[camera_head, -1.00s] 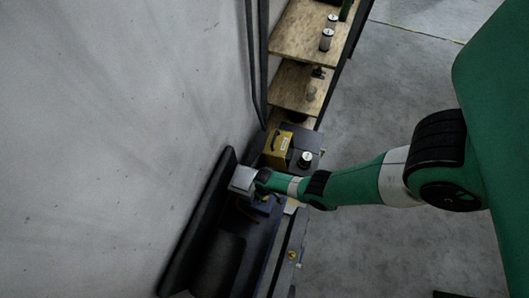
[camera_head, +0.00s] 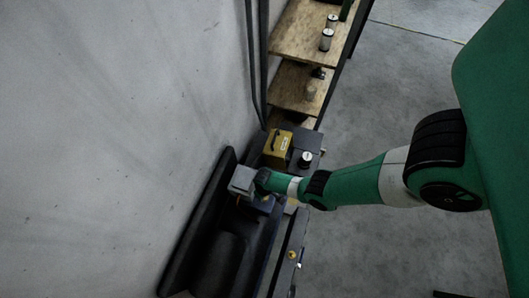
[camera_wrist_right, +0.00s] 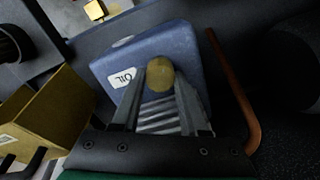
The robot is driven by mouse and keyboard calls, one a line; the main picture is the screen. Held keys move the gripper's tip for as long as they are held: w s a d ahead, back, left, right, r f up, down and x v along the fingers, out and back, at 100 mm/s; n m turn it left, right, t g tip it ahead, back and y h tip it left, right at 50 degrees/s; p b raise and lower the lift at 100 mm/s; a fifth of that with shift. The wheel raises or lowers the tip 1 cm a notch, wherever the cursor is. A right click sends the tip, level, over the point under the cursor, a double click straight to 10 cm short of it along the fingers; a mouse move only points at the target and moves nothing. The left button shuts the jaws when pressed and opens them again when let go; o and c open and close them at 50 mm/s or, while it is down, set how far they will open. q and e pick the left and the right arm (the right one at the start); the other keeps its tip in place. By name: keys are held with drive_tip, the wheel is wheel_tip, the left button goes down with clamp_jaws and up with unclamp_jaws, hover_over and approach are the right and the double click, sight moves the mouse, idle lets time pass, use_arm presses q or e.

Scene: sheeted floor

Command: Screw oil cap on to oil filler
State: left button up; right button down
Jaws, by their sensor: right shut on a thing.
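My right gripper (camera_wrist_right: 160,80) is shut on a round, brass-coloured oil cap (camera_wrist_right: 160,74), which sits between its fingertips in the right wrist view. The blue oil tank (camera_wrist_right: 185,45) with a white "OIL" label lies directly below and behind the cap. The filler opening is hidden, so I cannot tell whether the cap touches it. In the head view my right arm reaches in from the right. The grey wrist end (camera_head: 243,180) covers the fingers and cap there. My left gripper is not in view.
A yellow box (camera_head: 278,143) and a white-topped round part (camera_head: 306,157) stand beyond my wrist. A brown pipe (camera_wrist_right: 236,90) runs beside the blue tank. A dark panel (camera_head: 200,220) stands close on the left. Wooden shelves (camera_head: 297,88) hold several small containers.

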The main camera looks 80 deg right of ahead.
drive_tip(key=m, duration=1.9)
drive_tip(key=shift+m, duration=0.3)
drive_tip(key=shift+c, duration=1.8)
unclamp_jaws()
